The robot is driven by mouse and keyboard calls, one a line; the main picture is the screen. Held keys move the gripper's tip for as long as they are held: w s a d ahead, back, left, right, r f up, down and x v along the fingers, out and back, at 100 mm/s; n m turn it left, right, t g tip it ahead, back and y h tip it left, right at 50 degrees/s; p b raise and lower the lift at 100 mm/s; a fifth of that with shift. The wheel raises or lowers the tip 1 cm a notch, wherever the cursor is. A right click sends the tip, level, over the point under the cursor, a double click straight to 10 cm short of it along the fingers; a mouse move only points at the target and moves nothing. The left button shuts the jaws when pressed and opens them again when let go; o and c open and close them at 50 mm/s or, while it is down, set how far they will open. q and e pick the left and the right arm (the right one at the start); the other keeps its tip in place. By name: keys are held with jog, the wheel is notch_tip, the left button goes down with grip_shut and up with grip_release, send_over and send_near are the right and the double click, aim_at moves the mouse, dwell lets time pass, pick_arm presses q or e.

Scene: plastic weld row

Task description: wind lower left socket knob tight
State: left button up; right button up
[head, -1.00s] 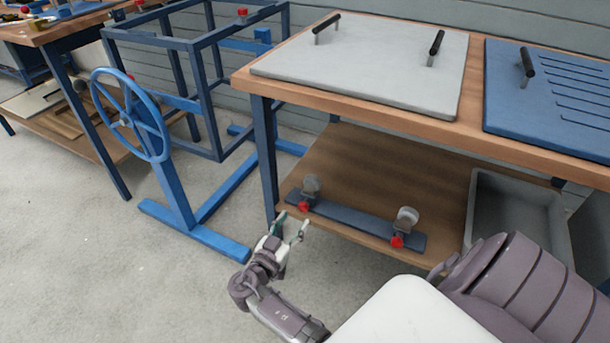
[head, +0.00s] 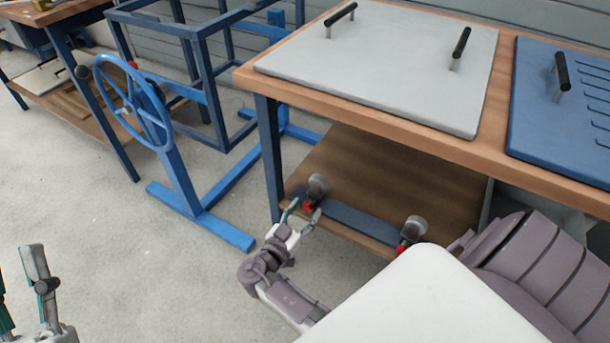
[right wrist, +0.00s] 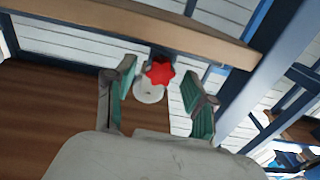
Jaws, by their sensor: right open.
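The lower left socket knob (head: 308,206) is red and sits below a grey round socket (head: 317,185) at the left end of a dark blue bar (head: 358,222) on the lower shelf. In the right wrist view the red lobed knob (right wrist: 160,72) shows between and beyond the fingertips. My right gripper (head: 301,212) is open, with its fingers pointing at the knob, one on each side in the picture. I cannot tell whether they touch it. My left gripper (head: 20,285) is in the lower left corner, fingers apart and empty, partly cut off.
A second red knob (head: 402,248) and grey socket (head: 414,228) are at the bar's right end. The bench top (head: 380,118) overhangs the shelf, and a blue leg (head: 269,150) stands close left of my right gripper. A blue handwheel (head: 133,104) stands further left.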

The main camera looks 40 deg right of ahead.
grip_shut()
